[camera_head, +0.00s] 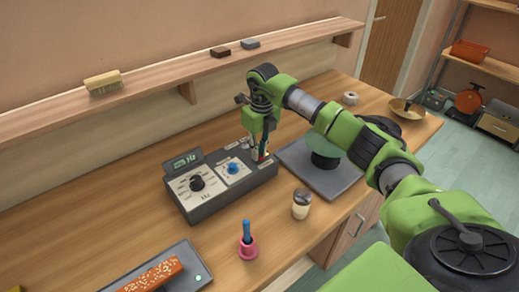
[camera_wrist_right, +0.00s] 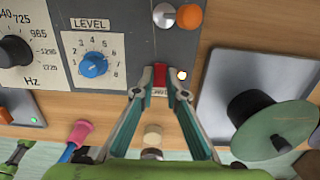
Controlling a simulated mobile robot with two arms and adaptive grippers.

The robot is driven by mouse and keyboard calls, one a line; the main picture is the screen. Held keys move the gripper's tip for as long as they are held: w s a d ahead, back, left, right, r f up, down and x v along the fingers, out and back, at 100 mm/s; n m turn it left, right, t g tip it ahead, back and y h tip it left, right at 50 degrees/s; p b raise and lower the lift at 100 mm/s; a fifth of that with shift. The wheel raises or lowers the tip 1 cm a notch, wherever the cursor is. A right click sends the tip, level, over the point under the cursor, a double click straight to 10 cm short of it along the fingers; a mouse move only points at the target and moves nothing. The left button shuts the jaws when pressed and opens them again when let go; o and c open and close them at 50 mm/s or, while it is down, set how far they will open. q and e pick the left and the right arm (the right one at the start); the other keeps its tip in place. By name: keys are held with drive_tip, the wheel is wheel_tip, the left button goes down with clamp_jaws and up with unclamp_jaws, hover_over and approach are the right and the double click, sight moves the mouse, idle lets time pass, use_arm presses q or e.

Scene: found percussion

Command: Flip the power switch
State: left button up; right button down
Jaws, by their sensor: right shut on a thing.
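The dark grey control box (camera_head: 245,188) stands on the wooden bench, with a lit green display, a black Hz dial (camera_head: 196,183) and a blue level knob (camera_head: 232,168). The red power switch (camera_wrist_right: 160,74) is on the box's panel, right of the level knob in the wrist view. A small lamp (camera_wrist_right: 182,75) beside it glows. My right gripper (camera_head: 259,158) is over the right end of the box. Its fingertips (camera_wrist_right: 157,90) are closed at the red switch and partly hide its label. My left gripper is not in view.
A grey plate with a green disc (camera_head: 325,157) stands right of the box. A small jar (camera_head: 301,204) and a pink holder with a blue handle (camera_head: 247,247) stand in front. A tray with an orange speckled block (camera_head: 157,276) is at lower left. A shelf (camera_head: 170,82) runs behind.

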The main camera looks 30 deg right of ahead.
sight(260, 157)
idle(0.3)
drive_tip(key=c, duration=2)
unclamp_jaws()
drive_tip(key=shift+c, duration=0.2)
wheel_tip(260, 157, up, 12)
drive_tip(key=shift+s, duration=0.35)
drive_tip(key=shift+d, duration=0.1)
